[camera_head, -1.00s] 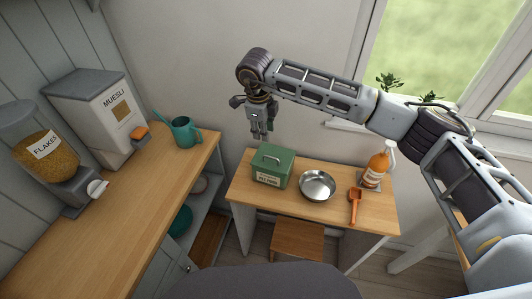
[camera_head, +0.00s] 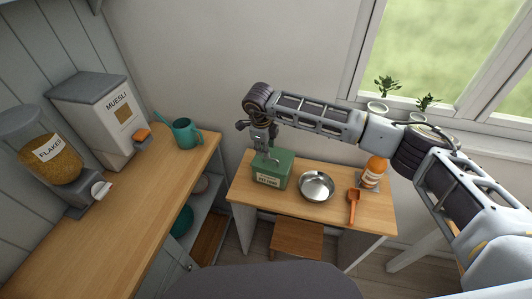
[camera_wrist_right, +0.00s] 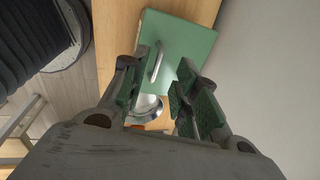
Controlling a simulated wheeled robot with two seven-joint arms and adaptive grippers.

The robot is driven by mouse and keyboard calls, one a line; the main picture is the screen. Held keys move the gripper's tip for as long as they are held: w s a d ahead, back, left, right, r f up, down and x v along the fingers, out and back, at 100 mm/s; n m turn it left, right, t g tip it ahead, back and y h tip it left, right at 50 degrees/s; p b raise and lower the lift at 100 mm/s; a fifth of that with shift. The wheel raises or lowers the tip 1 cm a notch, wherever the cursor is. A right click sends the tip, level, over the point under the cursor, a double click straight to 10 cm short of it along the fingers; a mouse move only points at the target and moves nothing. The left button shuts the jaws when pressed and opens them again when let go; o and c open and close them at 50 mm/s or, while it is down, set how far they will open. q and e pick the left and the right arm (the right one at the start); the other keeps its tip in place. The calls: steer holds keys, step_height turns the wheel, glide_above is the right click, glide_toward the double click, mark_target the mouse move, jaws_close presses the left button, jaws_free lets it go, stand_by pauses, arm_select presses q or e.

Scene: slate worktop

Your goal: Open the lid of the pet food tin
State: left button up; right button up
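The green pet food tin (camera_head: 283,170) stands on the small wooden table, its lid shut. A grey bar handle (camera_wrist_right: 155,62) is on top of the green lid (camera_wrist_right: 192,44). My right gripper (camera_head: 265,149) points down just above the tin at the lid handle. In the right wrist view the fingers of this gripper (camera_wrist_right: 164,72) are apart, with the handle between them, nearer the left finger. I cannot tell whether either finger touches it. My left gripper is not in view.
A metal bowl (camera_head: 317,185), an orange scoop (camera_head: 353,205) and an orange bottle (camera_head: 374,172) stand right of the tin on the small table (camera_head: 300,218). A counter at left holds a teal watering can (camera_head: 185,134) and dispensers.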

steer(key=p, duration=0.1)
glide_above(266, 164)
steer(key=shift+f, duration=2.6)
jaws_close()
steer(key=shift+w, duration=0.1)
